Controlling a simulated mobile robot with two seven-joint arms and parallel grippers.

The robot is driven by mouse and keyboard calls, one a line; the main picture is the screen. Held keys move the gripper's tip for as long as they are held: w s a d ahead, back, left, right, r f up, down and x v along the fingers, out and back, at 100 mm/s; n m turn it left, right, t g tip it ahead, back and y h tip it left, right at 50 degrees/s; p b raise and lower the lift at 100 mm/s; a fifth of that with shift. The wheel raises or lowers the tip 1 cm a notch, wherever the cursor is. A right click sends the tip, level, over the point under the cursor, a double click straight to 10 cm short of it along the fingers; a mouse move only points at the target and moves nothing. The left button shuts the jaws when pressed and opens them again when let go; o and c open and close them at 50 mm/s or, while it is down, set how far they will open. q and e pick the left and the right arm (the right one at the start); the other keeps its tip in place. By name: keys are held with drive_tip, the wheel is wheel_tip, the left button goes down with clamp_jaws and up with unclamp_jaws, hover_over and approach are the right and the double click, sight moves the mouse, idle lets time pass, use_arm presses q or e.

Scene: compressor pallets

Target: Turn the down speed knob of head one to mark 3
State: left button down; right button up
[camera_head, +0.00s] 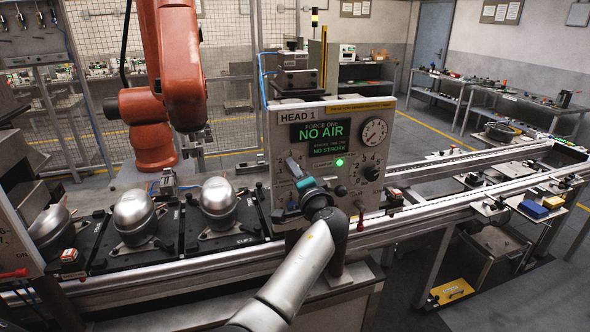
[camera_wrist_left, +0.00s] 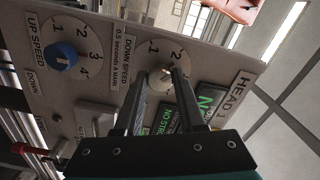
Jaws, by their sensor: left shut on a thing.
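The head one panel (camera_head: 340,118) is a grey box labelled HEAD 1, with a lit green NO AIR display. My left gripper (camera_head: 294,168) reaches its left part, and the arm and gripper hide the controls behind them in the head view. In the left wrist view, the down speed knob (camera_wrist_left: 161,80) is at the centre of a pale dial labelled DOWN SPEED. My left gripper's two fingers (camera_wrist_left: 160,75) are shut on it. Marks 1 and 2 show on the dial; the fingers cover other marks and I cannot tell where the knob points. My right gripper is not seen.
The blue up speed knob (camera_wrist_left: 62,55) sits close by on the same panel. Silver compressors (camera_head: 218,197) stand on pallets to the left. An orange robot arm (camera_head: 178,70) hangs behind.

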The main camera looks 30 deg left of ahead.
use_arm(q)
drive_tip(key=shift+r+m+p, duration=0.15)
drive_tip(key=shift+m+p, duration=2)
drive_tip(key=shift+m, duration=2.65)
drive_tip(key=c, duration=0.5)
unclamp_jaws()
drive_tip(key=b+v, duration=0.1)
drive_tip(key=v, duration=1.4)
drive_tip(key=shift+b, duration=0.35)
